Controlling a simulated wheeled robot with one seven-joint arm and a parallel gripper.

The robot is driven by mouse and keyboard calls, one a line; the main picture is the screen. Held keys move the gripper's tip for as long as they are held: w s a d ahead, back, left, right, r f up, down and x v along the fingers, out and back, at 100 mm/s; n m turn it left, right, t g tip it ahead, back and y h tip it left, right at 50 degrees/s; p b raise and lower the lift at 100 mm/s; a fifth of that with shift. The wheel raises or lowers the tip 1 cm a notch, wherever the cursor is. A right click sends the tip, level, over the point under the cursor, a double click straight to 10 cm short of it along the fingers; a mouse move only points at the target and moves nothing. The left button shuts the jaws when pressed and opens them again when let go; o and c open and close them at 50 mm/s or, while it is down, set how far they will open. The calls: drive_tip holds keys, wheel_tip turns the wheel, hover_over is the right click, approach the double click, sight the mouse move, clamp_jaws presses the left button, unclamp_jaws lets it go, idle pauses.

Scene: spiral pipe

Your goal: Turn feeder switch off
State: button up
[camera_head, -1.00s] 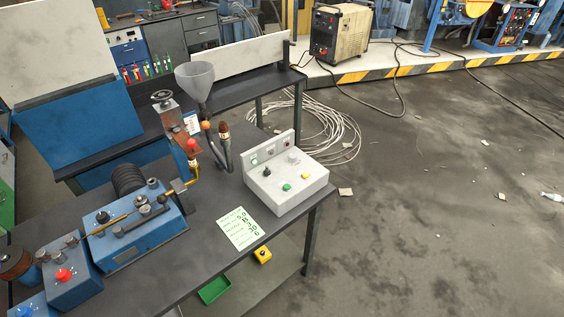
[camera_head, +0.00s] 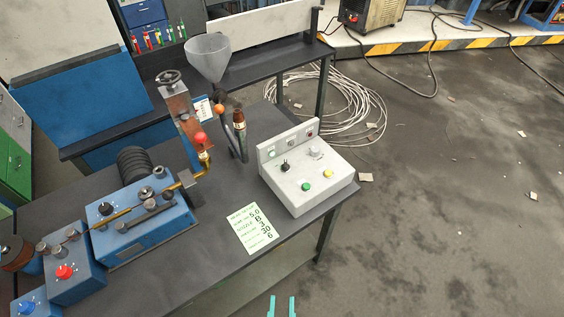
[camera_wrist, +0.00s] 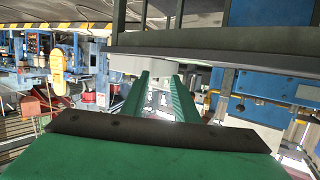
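The light-grey control box (camera_head: 300,200) stands on the right end of the dark workbench (camera_head: 190,275). Its sloped face has a black knob (camera_head: 285,166), a grey knob (camera_head: 315,152), a green button (camera_head: 306,187) and a yellow button (camera_head: 328,173). Small lamps or switches line its upright back panel. Labels are too small to read, so I cannot tell which is the feeder switch. My gripper (camera_head: 281,306) shows as two teal fingertips at the bottom edge, below the box. In the wrist view its green fingers (camera_wrist: 160,88) stand apart with nothing visibly held.
A blue machine (camera_head: 145,225) with a brass rod sits left of the box. A curved dark pipe (camera_head: 240,135), red-knobbed lever (camera_head: 200,139) and grey funnel (camera_head: 208,57) rise behind. A printed card (camera_head: 252,229) lies left of the box. Open floor is at right.

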drive_tip(key=shift+g, duration=0.5)
drive_tip(key=w+r, duration=0.1)
drive_tip(key=w, duration=0.6)
drive_tip(key=w+r, duration=0.2)
drive_tip(key=w, duration=0.6)
drive_tip(key=w+r, duration=0.1)
drive_tip(key=w, duration=0.7)
drive_tip(key=shift+w+a+r, duration=0.2)
drive_tip(key=shift+a+r, duration=0.1)
drive_tip(key=shift+r, duration=0.05)
approach(286, 164)
drive_tip(key=shift+n, duration=0.4)
drive_tip(key=x, duration=0.8)
drive_tip(key=shift+a, duration=0.1)
clamp_jaws()
